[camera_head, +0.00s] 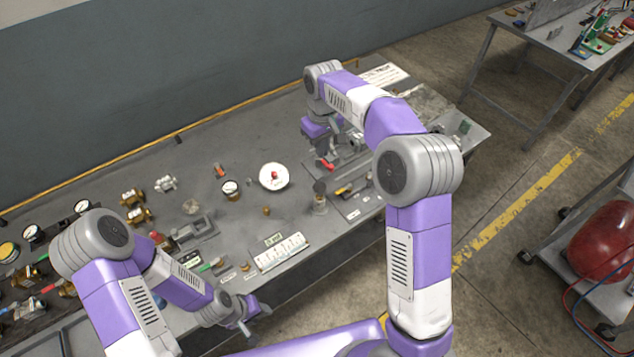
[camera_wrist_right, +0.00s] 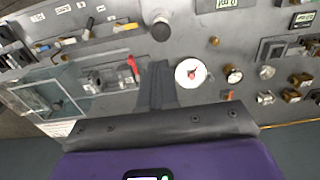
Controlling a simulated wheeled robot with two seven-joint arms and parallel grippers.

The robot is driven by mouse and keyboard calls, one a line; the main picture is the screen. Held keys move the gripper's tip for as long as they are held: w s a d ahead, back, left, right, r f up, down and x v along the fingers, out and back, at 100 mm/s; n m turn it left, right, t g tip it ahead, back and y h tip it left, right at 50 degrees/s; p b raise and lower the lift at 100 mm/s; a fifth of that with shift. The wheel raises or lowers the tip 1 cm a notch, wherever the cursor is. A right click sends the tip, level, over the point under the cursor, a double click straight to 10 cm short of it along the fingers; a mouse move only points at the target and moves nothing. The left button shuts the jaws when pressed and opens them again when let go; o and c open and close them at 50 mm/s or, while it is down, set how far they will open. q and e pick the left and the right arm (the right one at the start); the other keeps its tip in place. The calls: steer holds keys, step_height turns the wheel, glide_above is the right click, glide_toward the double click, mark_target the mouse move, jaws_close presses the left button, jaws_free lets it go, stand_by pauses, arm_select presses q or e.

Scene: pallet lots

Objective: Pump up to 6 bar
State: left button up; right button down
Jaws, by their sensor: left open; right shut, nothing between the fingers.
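A round white dial (camera_head: 273,176) with a red centre lies on the grey bench; the right wrist view also shows it (camera_wrist_right: 190,72). Its reading is too small to tell. A device with a red lever (camera_head: 326,164) stands right of the dial in the head view and left of my fingers in the wrist view (camera_wrist_right: 133,66). My right gripper (camera_wrist_right: 158,70) is shut and empty, above the bench between lever and dial. My left gripper (camera_head: 247,324) is open and empty at the bench's front edge. I cannot tell which part is the pump.
A small brass gauge (camera_head: 230,188) and several brass fittings (camera_head: 138,215) lie left of the dial. A white block with several slots (camera_head: 280,252) is near the front edge. A dark-topped cylinder (camera_head: 320,200) stands right of it. A red tank (camera_head: 604,240) sits on a cart at right.

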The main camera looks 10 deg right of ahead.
mark_target(321, 187)
step_height(321, 187, down, 14)
steer(key=shift+a+f, duration=0.1)
stand_by(0.6)
step_height(321, 187, down, 4)
steer(key=b, duration=0.2)
steer(key=shift+b, duration=0.35)
steer(key=shift+s+r, duration=0.15)
steer(key=shift+r, duration=0.1)
steer(key=shift+f, duration=0.1)
